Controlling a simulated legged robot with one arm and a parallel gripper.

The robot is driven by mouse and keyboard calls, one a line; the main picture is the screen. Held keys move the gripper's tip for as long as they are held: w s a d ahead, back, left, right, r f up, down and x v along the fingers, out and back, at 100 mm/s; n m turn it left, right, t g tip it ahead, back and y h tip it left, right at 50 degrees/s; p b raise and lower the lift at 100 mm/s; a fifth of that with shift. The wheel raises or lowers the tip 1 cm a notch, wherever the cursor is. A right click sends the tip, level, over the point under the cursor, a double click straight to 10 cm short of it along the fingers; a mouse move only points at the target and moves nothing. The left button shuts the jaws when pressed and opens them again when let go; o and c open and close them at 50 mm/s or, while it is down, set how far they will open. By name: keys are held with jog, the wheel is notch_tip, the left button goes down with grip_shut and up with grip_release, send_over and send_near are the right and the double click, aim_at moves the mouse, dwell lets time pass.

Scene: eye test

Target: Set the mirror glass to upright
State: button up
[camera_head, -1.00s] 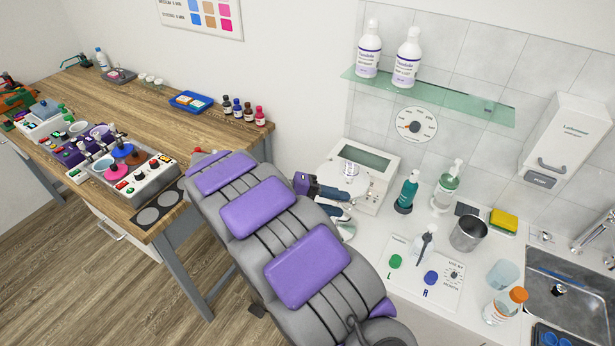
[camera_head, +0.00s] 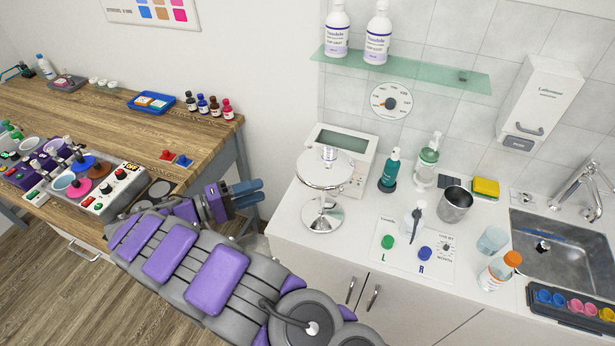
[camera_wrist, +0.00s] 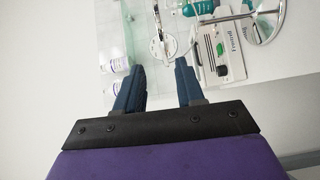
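The mirror is a round chrome table mirror on the white counter. Its glass (camera_head: 322,174) shows as a wide ellipse, tipped back to nearly flat, above a round chrome base (camera_head: 322,214). My gripper (camera_head: 261,191) is left of the mirror, apart from it, with its blue fingers pointing right towards it. In the wrist view the two fingers (camera_wrist: 159,82) stand apart with nothing between them. A chrome round part, seemingly of the mirror (camera_wrist: 268,22), shows at the upper right there, cut by the frame edge.
A white device (camera_head: 343,146) stands close behind the mirror. A teal bottle (camera_head: 390,172) and a panel with green and blue knobs (camera_head: 413,250) are to its right. A glass shelf (camera_head: 400,70) with two bottles hangs above. The wooden bench (camera_head: 90,115) is at left.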

jog(key=b, duration=0.1)
send_near(305, 172)
jog(key=x, duration=1.1)
jog(key=shift+s+d+f, duration=0.15)
jog(key=shift+s+f, duration=0.1)
jog(key=shift+f, duration=0.1)
jog(key=shift+a+f, duration=0.1)
jog(key=shift+a, duration=1.05)
jog(key=shift+c, duration=1.6)
jog(key=shift+d, duration=0.85)
grip_shut()
jog(key=shift+a, duration=0.3)
